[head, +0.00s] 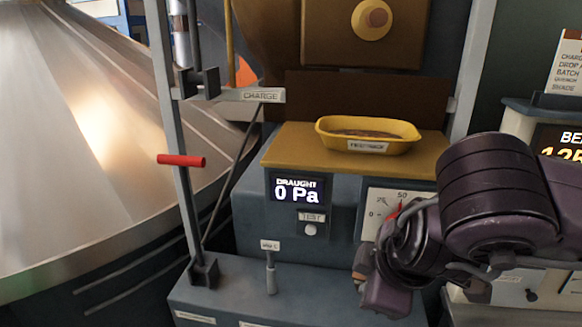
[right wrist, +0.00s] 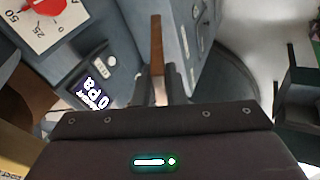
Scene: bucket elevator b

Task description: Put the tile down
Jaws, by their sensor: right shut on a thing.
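My right gripper (right wrist: 164,88) is shut on a thin brown tile (right wrist: 157,45). In the right wrist view the tile shows edge-on as a narrow upright strip beyond the fingers. In the head view my right arm comes in from the right and the hand (head: 388,290) hangs low in front of the grey machine housing. The tile cannot be made out there, and the fingertips are hidden by the hand. My left gripper is not in view.
A yellow tray (head: 330,134) with dark contents sits on the ochre ledge (head: 290,151). Below are the draught display (head: 297,191) reading 0 Pa and a dial (head: 377,205). A red-handled lever (head: 181,160) and a small upright lever (head: 270,270) stand left. The lower grey ledge (head: 235,300) has bare room.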

